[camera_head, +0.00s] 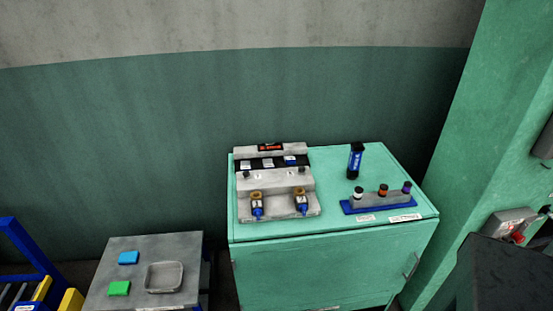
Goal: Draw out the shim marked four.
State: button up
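No shim with a readable "four" shows in the head view. A grey stepped fixture (275,183) stands on the green cabinet (330,234). It has small pale labels on a black strip and two brass-and-blue fittings (257,206) at its front; the markings are too small to read. At the bottom left, a blue frame (33,254) with yellow parts and grey slats is cut off by the picture edge. I cannot tell whether any of these is a shim. My gripper is not in view.
A blue-based rack (380,202) with capped vials and a dark upright cylinder (355,161) stand on the cabinet's right. A grey table (146,242) holds a shallow tray (164,278), a blue block (129,258) and a green block (119,288). A green column (465,160) bounds the right.

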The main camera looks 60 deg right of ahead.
aim_at(289, 160)
jog(key=u, duration=0.3)
jog(key=k, duration=0.4)
jog(key=z, duration=2.2)
jog(key=k, duration=0.45)
jog(key=u, duration=0.15)
jog(key=i, duration=0.5)
jog(key=z, duration=0.05)
